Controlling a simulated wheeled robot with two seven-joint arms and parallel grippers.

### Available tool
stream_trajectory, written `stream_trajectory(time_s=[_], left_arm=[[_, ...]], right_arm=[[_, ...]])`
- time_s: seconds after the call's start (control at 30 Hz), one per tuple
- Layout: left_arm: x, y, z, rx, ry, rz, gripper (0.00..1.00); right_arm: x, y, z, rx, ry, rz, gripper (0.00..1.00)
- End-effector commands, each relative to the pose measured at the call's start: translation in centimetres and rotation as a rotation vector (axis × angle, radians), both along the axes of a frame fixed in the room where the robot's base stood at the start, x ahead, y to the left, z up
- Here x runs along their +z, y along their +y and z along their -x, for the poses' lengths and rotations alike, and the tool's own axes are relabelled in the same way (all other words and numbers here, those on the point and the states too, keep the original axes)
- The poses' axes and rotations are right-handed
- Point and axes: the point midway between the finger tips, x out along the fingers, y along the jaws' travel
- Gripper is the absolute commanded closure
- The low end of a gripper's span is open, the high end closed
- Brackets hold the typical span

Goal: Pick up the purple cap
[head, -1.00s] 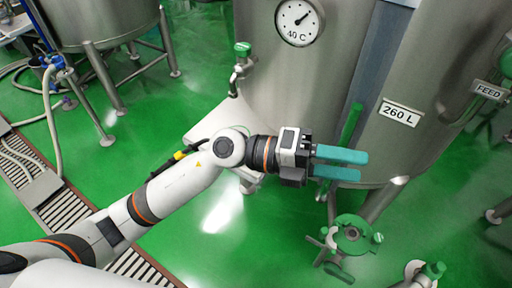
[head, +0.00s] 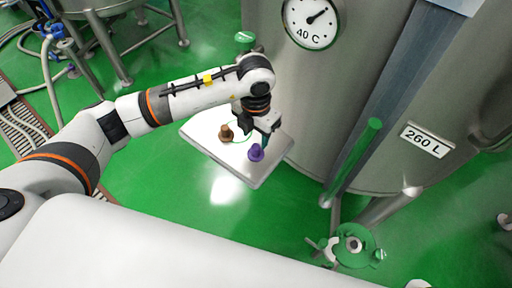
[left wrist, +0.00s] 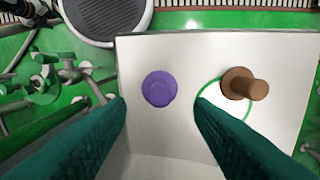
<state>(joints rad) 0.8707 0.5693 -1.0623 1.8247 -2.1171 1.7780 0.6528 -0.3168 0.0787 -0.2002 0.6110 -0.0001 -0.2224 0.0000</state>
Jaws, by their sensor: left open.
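The purple cap (head: 256,153) stands on a light grey tray-like platform (head: 212,141) in front of the large steel tank. In the left wrist view the purple cap (left wrist: 159,89) shows from above, ahead of and between the two teal fingers. My left gripper (head: 268,136) points down over the platform, close to the cap and apart from it. In the left wrist view the left gripper (left wrist: 160,115) is open with nothing between its fingers. My right gripper is in neither view.
A brown cap-like piece (head: 226,132) stands on the same platform, left of the purple cap; it also shows in the left wrist view (left wrist: 243,85), by a green ring marking. The steel tank (head: 300,90) rises just behind. A green valve (head: 354,246) stands at lower right.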

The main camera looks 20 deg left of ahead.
Motion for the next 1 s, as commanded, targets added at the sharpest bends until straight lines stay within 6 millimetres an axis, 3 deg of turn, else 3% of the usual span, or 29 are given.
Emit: stream_trajectory(time_s=[0.13,0.4,0.6,0.8,1.0], left_arm=[[-1.1,0.0,0.0,0.0,-0.001,0.001,0.52],[-4.5,0.0,0.4,-0.001,0.004,0.002,0.52],[-6.3,-0.1,0.3,-0.001,0.0,0.003,0.52],[-6.3,0.0,0.2,-0.002,-0.001,0.003,0.52],[-6.3,0.0,0.2,-0.002,-0.001,0.003,0.85]], right_arm=[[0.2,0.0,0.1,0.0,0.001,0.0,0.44],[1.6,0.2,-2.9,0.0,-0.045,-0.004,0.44],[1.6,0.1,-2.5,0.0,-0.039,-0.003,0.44],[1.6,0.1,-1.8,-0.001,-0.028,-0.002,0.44],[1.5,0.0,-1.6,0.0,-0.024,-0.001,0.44]])
